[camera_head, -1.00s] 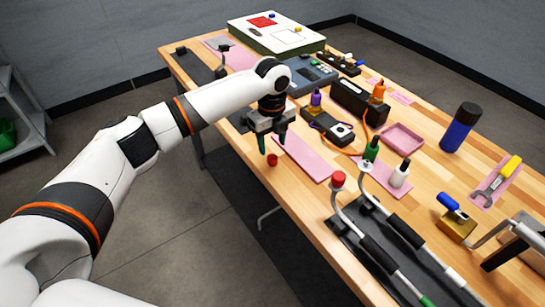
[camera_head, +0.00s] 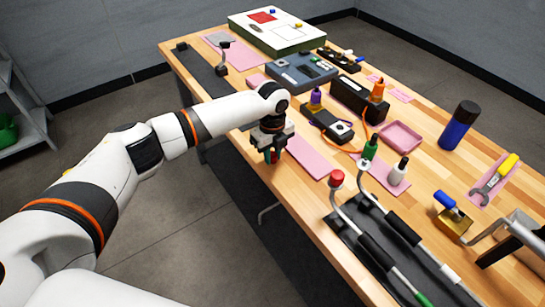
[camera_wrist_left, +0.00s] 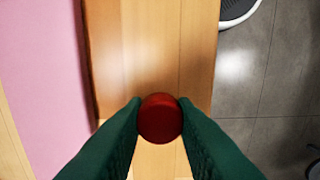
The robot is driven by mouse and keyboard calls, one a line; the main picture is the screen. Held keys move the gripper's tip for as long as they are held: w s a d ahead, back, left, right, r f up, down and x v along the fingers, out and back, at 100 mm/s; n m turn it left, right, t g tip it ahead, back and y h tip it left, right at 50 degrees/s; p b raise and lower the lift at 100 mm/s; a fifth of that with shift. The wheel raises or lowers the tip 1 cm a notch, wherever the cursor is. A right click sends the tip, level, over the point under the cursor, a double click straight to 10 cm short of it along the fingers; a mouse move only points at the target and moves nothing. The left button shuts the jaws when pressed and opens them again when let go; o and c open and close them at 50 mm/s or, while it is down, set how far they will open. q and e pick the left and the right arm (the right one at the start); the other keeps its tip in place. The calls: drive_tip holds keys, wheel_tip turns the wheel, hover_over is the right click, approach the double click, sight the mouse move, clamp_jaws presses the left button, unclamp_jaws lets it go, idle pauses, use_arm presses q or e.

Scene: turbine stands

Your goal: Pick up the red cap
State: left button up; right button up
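The red cap (camera_wrist_left: 160,118) is a small round piece at the near edge of the wooden table. In the left wrist view it sits between the two green fingertips, which touch it on both sides. In the head view my left gripper (camera_head: 273,156) points down at the table edge, with its fingers close together and mostly hiding the cap. I cannot tell whether the cap is still resting on the table. My right gripper is not in view.
A pink mat (camera_head: 310,160) lies just right of the gripper. The grey floor (camera_wrist_left: 265,80) lies beyond the table edge.

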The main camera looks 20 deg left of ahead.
sight(273, 154)
use_arm(q)
clamp_jaws()
drive_tip(key=shift+r, duration=0.1)
wheel_tip(273, 154, up, 10)
drive_tip(key=b, duration=0.2)
drive_tip(key=shift+o, duration=1.7)
unclamp_jaws()
clamp_jaws()
